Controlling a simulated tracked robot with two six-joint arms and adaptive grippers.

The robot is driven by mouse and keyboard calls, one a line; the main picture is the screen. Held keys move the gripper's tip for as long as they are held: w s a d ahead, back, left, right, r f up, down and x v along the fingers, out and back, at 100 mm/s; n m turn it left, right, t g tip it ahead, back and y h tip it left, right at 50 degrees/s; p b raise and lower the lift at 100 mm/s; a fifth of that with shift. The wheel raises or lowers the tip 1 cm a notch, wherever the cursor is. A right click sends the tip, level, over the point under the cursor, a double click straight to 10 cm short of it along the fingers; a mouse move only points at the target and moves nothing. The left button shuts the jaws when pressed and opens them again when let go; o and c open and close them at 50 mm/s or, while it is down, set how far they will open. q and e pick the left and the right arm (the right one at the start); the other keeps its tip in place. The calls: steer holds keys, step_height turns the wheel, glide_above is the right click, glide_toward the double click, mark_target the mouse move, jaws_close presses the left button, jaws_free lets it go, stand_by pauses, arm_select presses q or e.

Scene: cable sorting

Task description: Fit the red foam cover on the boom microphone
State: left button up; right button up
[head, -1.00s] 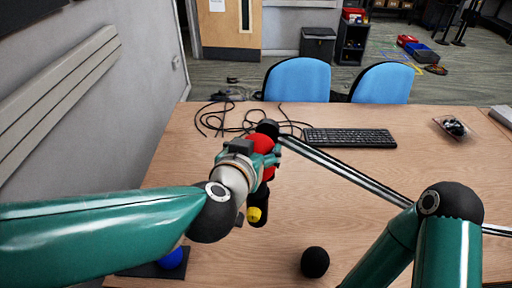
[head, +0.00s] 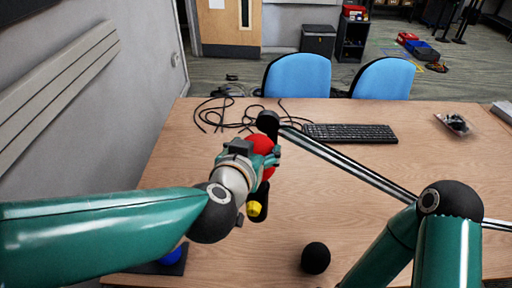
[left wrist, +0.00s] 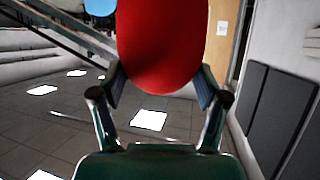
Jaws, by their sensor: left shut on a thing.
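My left gripper (head: 266,160) is shut on the red foam cover (head: 262,144), near the middle of the table. In the left wrist view the red cover (left wrist: 160,40) sits between the two fingers. The boom microphone's black end (head: 268,121) is just behind and above the cover, at the left end of a silver boom pole (head: 350,168). The cover appears beside this end, not over it; whether they touch I cannot tell. My right arm comes in at the lower right, but its gripper is out of view.
A blue ball (head: 172,256) rests on a dark mat (head: 150,268) at lower left. A black ball (head: 315,258) stands at front centre. A yellow-ended black piece (head: 256,208) is below my left gripper. Cables (head: 225,116) and a keyboard (head: 350,133) lie behind.

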arm_select(q)
steer(key=shift+f+b, duration=1.55)
steer(key=shift+f, duration=0.9)
stand_by(0.7)
steer(key=o, duration=0.8)
steer(key=shift+o, duration=0.2)
steer(key=shift+r, duration=0.1)
step_height(320, 180, up, 7)
steer(key=p, duration=0.8)
stand_by(0.5)
